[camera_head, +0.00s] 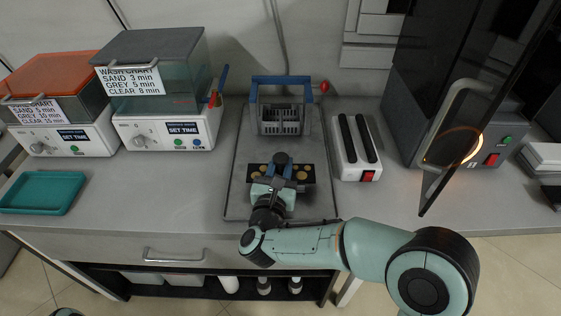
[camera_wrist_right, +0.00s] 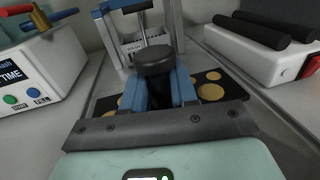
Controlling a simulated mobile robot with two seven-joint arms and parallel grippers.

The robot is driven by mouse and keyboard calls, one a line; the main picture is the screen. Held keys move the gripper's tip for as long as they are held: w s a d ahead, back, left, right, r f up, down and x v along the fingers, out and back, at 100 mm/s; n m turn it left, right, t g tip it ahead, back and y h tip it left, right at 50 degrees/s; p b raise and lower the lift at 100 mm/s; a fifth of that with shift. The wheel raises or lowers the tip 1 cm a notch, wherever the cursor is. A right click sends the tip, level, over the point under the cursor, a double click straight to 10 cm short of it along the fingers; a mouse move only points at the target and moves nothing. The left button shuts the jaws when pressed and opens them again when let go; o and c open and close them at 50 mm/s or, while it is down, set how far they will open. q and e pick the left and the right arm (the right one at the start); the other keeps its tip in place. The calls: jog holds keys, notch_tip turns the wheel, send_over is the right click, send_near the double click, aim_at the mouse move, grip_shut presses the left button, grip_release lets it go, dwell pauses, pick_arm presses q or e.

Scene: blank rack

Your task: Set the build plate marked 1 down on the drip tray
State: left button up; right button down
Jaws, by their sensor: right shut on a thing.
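The build plate (camera_head: 311,174) is a dark plate with several tan discs and a black knob in its middle; no number on it can be read. It also shows in the wrist view (camera_wrist_right: 211,78). My right gripper (camera_head: 279,170) is shut on the knob, its blue fingers (camera_wrist_right: 172,90) on either side of it. The plate is over the front part of a grey rimmed tray (camera_head: 238,190); I cannot tell whether it touches it. An empty teal tray (camera_head: 42,192) lies at the far left. Neither tray is labelled. My left gripper is out of view.
A blue-handled metal basket (camera_head: 281,121) stands just behind the plate. A white box with two black bars (camera_head: 356,147) is to the right, then a dark machine with an open glass door (camera_head: 470,110). Two wash units (camera_head: 165,130) stand at the left.

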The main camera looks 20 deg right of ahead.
jog(key=shift+f+b, duration=0.6)
jog(key=shift+b, duration=0.05)
dwell(0.7)
jog(key=c, duration=0.8)
grip_release()
jog(key=shift+f, duration=0.1)
